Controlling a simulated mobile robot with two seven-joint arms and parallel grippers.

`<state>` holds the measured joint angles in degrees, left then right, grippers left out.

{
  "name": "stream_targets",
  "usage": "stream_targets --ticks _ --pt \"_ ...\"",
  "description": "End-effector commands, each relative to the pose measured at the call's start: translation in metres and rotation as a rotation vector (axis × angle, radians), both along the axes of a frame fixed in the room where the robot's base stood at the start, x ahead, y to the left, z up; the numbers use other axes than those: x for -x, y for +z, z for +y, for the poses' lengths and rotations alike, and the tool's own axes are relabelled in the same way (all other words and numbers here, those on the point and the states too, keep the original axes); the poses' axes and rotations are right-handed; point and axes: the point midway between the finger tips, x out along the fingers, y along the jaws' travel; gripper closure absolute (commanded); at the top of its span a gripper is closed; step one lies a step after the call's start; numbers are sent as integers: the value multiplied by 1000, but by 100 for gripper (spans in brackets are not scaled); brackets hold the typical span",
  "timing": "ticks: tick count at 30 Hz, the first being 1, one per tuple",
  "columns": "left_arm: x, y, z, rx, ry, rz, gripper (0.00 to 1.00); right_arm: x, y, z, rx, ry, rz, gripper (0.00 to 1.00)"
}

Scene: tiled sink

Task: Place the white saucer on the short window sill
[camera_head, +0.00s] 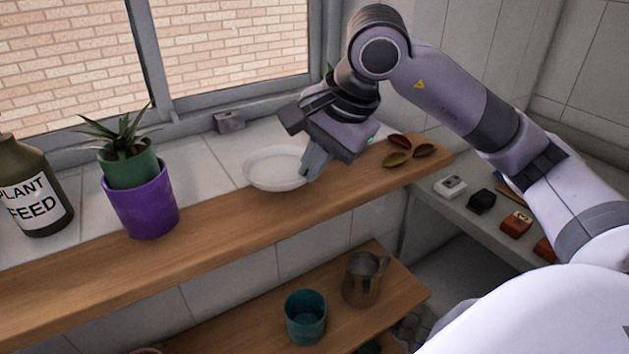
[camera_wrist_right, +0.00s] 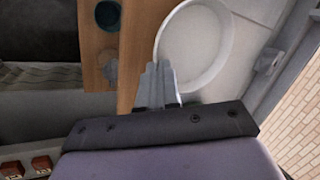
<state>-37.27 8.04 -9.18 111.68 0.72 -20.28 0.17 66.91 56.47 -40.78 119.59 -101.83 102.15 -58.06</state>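The white saucer (camera_head: 272,172) is level at the window, over the seam between the white tiles and the wooden sill board (camera_head: 225,220). I cannot tell whether it rests there or is just above. My right gripper (camera_head: 316,163) reaches down at its right rim. In the right wrist view the fingers (camera_wrist_right: 160,80) are close together at the rim of the saucer (camera_wrist_right: 197,48), and appear shut on it. The exact contact is partly hidden by the fingers. My left gripper is not in view.
A purple pot (camera_head: 145,205) with a green-potted plant and a plant feed bottle (camera_head: 36,190) stand to the left. Small leaf-shaped dishes (camera_head: 400,157) lie right of the gripper. A teal cup (camera_head: 305,318) and metal jug (camera_head: 362,280) stand on the lower shelf.

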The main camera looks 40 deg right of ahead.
Motion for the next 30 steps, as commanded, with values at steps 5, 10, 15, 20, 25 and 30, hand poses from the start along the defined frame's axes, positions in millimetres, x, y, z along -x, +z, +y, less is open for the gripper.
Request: stream_targets --ticks 5,10,15,20,25,30 --pt "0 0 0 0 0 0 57 1 -26 -1 2 -1 4 100" --pt "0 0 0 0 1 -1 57 0 -34 0 1 1 1 100" --pt "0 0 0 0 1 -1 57 0 -34 0 1 0 0 100" --pt "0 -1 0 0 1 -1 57 0 -35 0 1 0 1 86" --pt "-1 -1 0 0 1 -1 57 0 -35 0 0 0 1 86" --pt "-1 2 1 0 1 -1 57 0 -32 0 0 0 1 86"
